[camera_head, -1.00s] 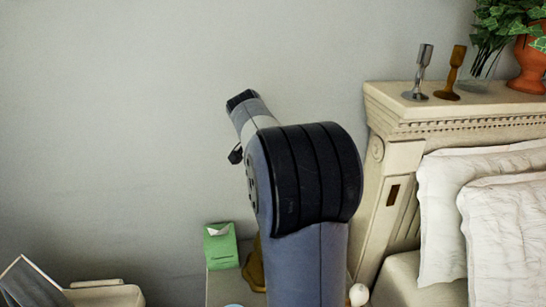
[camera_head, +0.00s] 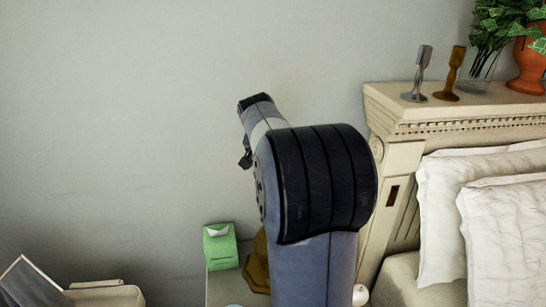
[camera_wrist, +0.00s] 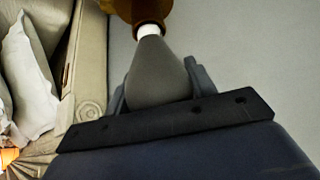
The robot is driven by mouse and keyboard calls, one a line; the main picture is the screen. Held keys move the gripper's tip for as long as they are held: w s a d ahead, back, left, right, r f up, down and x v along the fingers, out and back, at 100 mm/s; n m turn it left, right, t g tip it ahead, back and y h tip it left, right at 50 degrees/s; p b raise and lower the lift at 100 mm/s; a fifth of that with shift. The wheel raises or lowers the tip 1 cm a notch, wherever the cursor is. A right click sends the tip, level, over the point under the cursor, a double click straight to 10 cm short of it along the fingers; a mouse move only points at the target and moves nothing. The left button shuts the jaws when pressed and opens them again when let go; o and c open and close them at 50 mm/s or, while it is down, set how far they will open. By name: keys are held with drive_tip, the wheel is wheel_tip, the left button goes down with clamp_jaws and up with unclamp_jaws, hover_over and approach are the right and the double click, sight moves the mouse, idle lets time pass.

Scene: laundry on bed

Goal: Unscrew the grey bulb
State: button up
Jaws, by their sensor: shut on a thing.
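The grey bulb (camera_wrist: 156,66) is in the wrist view, between the two fingers of my gripper (camera_wrist: 157,82), which is shut on it. Its narrow end has a white collar (camera_wrist: 148,30) and meets a brown-amber lamp part (camera_wrist: 150,10) at the top of the picture. I cannot tell how far the bulb sits in it. In the head view my arm hides the gripper and the bulb. A brass-coloured lamp base (camera_head: 257,268) shows partly behind my arm.
A green tissue box (camera_head: 220,247) stands on the bedside table (camera_head: 222,285). The bed's headboard (camera_head: 410,118), holding two candlesticks and a plant in an orange pot (camera_head: 530,65), is to the right. White pillows (camera_head: 445,205) lie on the bed. The left wall is clear.

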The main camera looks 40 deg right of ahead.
idle(0.4)
drive_tip(key=shift+w+a+n+t+y+p, duration=0.1)
drive_tip(key=shift+n+t+y+p, duration=0.3)
drive_tip(key=shift+n, duration=0.55)
drive_tip(key=shift+w+a+n+t+y+p, duration=0.1)
drive_tip(key=shift+n+t+y+p, duration=0.3)
drive_tip(key=shift+n, duration=0.55)
